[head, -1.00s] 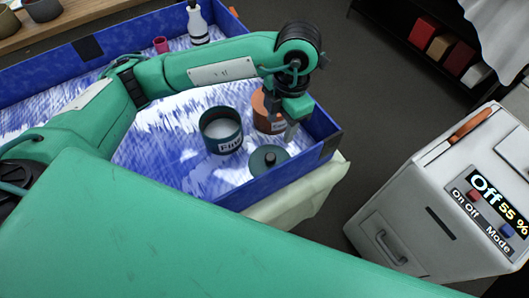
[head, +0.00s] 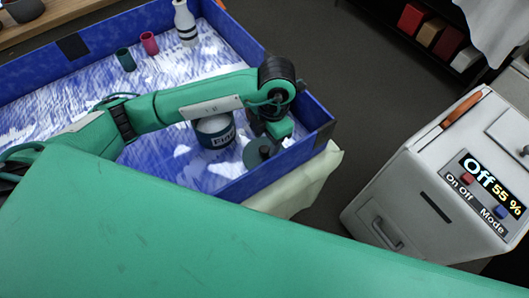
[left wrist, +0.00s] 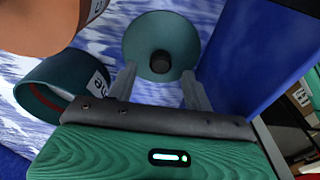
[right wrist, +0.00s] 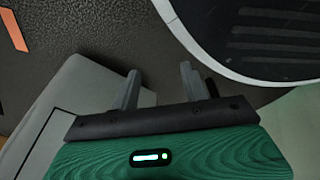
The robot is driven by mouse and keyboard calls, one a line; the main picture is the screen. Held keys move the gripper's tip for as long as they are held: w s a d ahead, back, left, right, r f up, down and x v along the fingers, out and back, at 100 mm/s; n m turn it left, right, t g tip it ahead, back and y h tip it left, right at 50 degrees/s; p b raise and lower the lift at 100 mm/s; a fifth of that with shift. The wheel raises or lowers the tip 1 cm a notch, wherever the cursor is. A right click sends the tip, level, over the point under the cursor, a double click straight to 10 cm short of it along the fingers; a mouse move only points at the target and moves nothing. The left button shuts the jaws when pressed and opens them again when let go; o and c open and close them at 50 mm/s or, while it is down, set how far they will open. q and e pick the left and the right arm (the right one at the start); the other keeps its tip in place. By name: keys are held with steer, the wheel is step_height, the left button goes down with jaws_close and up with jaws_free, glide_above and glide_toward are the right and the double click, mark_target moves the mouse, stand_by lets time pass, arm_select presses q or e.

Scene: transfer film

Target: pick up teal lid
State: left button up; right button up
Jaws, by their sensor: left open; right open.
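The teal lid (head: 257,153) lies flat in the blue tray near its front right corner. In the left wrist view the lid (left wrist: 135,42) is a round disc with a dark knob (left wrist: 160,62) at its centre. My left gripper (left wrist: 158,82) is open, its two fingers spread on either side of the line to the knob, with nothing between them. In the head view the left wrist hangs over the lid and hides part of it. My right gripper (right wrist: 158,80) is open and empty, seen only in the right wrist view.
A teal canister (head: 215,131) stands left of the lid; it also shows in the left wrist view (left wrist: 48,80). An orange canister (left wrist: 40,20) is close to the left gripper. The blue tray wall (left wrist: 250,60) rises close on the right. A white machine (head: 400,190) stands right of the tray.

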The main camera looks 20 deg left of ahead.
mark_target(265, 148)
arm_select(q)
steer(key=f, duration=0.2)
steer(key=shift+s+a+f, duration=0.15)
steer(key=shift+s+f, duration=0.1)
steer(key=shift+f, duration=0.65)
jaws_close()
arm_select(e)
steer(key=shift+s+d+f, duration=0.3)
steer(key=shift+s+f, duration=0.35)
steer(key=shift+s, duration=0.15)
arm_select(q)
steer(key=shift+r, duration=0.15)
